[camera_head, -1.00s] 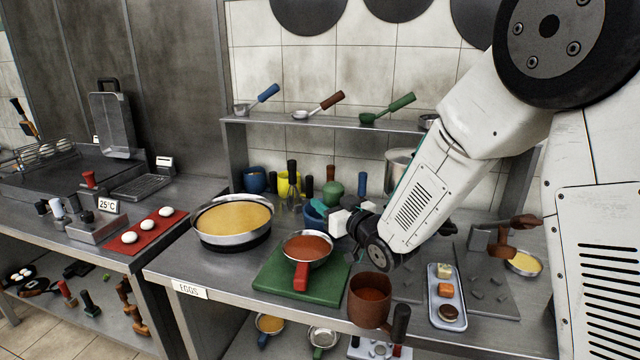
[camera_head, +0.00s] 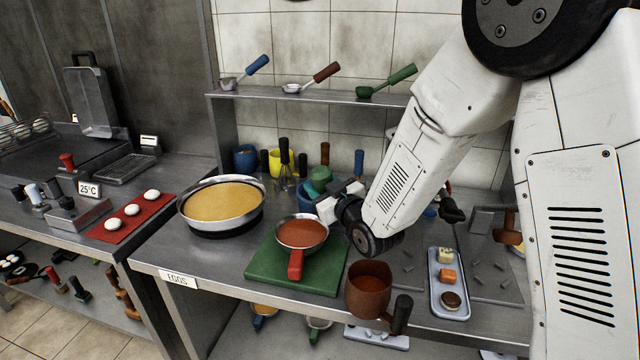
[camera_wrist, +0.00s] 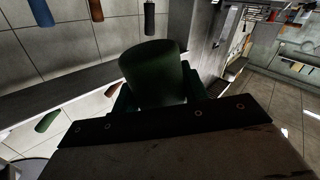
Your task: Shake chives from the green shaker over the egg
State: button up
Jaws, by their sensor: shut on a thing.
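My gripper (camera_head: 338,196) is shut on the green shaker (camera_head: 321,178), above the back of the counter. The shaker looks tilted in the head view. In the wrist view the shaker (camera_wrist: 152,70) is a dark green cylinder between the fingers, its far end hidden. A round steel pan (camera_head: 208,228) to the left holds a smooth yellow layer (camera_head: 222,201) that looks like egg. The shaker is to the right of this pan, not over it. I see no chives falling.
A red-handled pan (camera_head: 296,265) with red sauce sits on a green board (camera_head: 262,272). A brown pot (camera_head: 366,300) stands near the front edge. Whole white eggs lie on a red mat (camera_head: 106,232). A shelf (camera_head: 310,97) with ladles runs behind.

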jog(key=n, duration=0.3)
jog(key=d+f+n, duration=0.1)
jog(key=n, duration=0.1)
jog(key=shift+w, duration=0.2)
jog(key=n, duration=0.2)
jog(key=shift+n, duration=0.4)
jog(key=n, duration=0.4)
jog(key=shift+r+n, duration=0.15)
jog(key=shift+n, duration=0.15)
jog(key=n, duration=0.1)
jog(key=a+n, duration=0.1)
jog(key=n, duration=0.2)
jog(key=shift+s+a+f, duration=0.15)
jog(key=shift+s+f, duration=0.1)
jog(key=shift+s, duration=0.05)
jog(key=shift+s+a+f+n, duration=0.1)
jog(key=shift+a+n, duration=0.15)
jog(key=shift+n, duration=0.6)
jog(key=shift+s+a+f+n, duration=0.1)
jog(key=shift+a+n, duration=0.15)
jog(key=shift+n, duration=0.6)
